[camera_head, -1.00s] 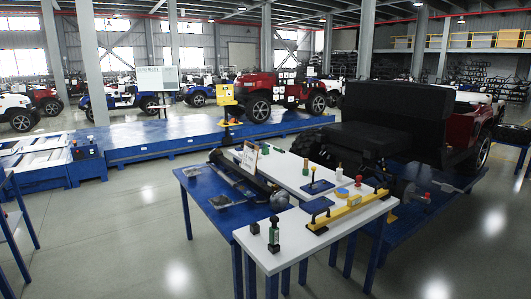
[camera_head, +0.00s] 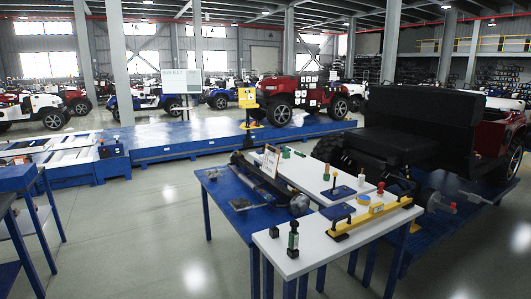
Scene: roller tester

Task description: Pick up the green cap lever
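Several small upright items with green parts stand on the white table (camera_head: 325,249). A small green and yellow piece (camera_head: 326,173) and another upright green piece (camera_head: 334,182) stand further back. A green piece (camera_head: 286,153) lies at the far end. I cannot tell at this size which of them is the green cap lever. Neither of my grippers is in view.
A yellow bar tool (camera_head: 370,217), a blue block (camera_head: 338,212) and a red-topped piece (camera_head: 381,187) share the white table. A blue table (camera_head: 226,203) adjoins on the left. A black vehicle (camera_head: 405,135) stands behind on the right.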

